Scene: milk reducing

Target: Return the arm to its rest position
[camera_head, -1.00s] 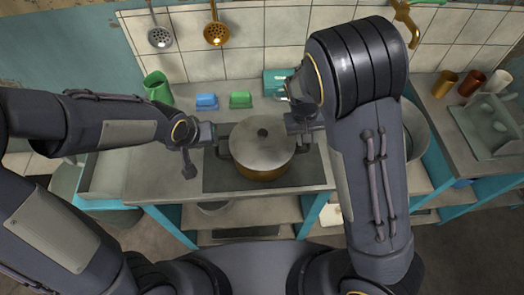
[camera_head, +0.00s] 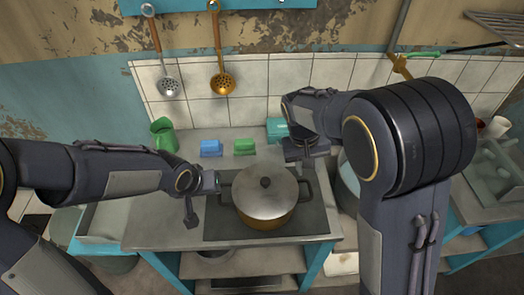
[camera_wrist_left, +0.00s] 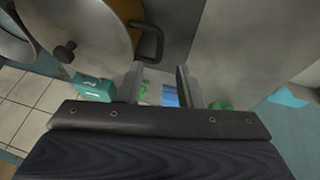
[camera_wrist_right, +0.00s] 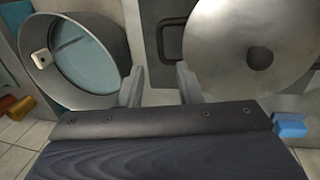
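A steel pot (camera_head: 260,220) with a domed lid and a dark knob stands on the dark stove plate of the counter. My left gripper (camera_head: 214,182) is at the pot's left side; in the left wrist view its fingers (camera_wrist_left: 160,72) are apart with nothing between them, and a pot handle (camera_wrist_left: 152,40) shows just beyond. My right gripper (camera_head: 306,152) is at the pot's upper right; in the right wrist view its fingers (camera_wrist_right: 160,78) are apart and empty. The pot's lid (camera_wrist_right: 252,45) shows there beyond the fingers. Contact with the handles cannot be told.
A green jug (camera_head: 163,135), a blue block (camera_head: 210,148), a green block (camera_head: 244,147) and a teal box (camera_head: 276,129) stand at the back. A wide metal bucket (camera_wrist_right: 80,60) is right of the stove. Ladles (camera_head: 222,84) hang on the tiled wall.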

